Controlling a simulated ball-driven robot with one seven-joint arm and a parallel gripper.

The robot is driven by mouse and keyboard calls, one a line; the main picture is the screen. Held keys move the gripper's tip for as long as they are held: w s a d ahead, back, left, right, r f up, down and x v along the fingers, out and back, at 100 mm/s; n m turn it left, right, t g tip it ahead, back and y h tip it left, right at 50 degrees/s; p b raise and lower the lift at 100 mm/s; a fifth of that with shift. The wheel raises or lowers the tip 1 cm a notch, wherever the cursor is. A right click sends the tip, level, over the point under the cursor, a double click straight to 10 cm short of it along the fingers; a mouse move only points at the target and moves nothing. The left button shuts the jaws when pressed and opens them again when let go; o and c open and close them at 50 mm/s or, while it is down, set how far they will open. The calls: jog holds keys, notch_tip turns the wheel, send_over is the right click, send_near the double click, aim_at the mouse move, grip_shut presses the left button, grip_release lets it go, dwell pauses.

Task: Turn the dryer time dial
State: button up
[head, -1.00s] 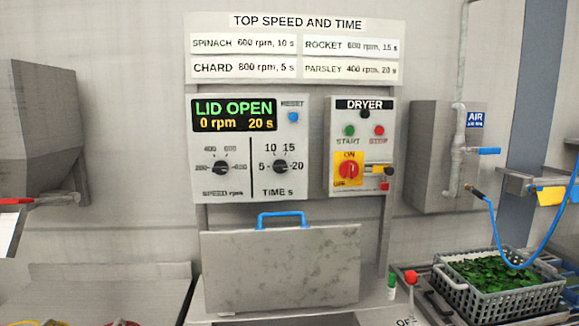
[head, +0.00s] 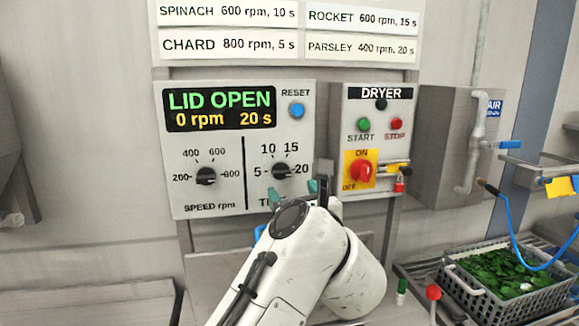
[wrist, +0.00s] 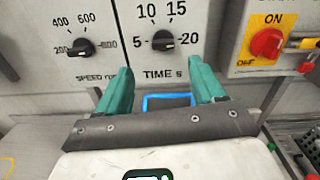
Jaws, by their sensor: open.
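The dryer time dial (head: 282,170) is a black knob on the control panel, marked 5, 10, 15 and 20. The display (head: 220,108) above reads LID OPEN, 0 rpm, 20 s. In the wrist view the time dial (wrist: 163,40) is ahead, between and beyond the fingertips. My gripper (head: 294,190) is just below the dial in the head view, partly covering the TIME label. Its teal fingers are apart with nothing between them; the wrist view also shows my gripper (wrist: 160,76). I cannot clearly read the knob's pointer.
The speed dial (head: 206,175) is left of the time dial. The dryer box with its red ON/OFF switch (head: 361,173) is close on the right. The blue lid handle (wrist: 167,101) lies below. A crate of greens (head: 470,300) stands at lower right.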

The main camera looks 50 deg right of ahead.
aim_at(283, 174)
jog(key=shift+m, duration=0.8)
jog(key=p+x, duration=0.1)
jog(key=x, duration=0.4)
jog(key=p+x, duration=0.2)
jog(key=x, duration=0.4)
jog(key=shift+s+d+f, duration=0.1)
jog(key=shift+d+f, duration=0.15)
jog(key=c, duration=1.1)
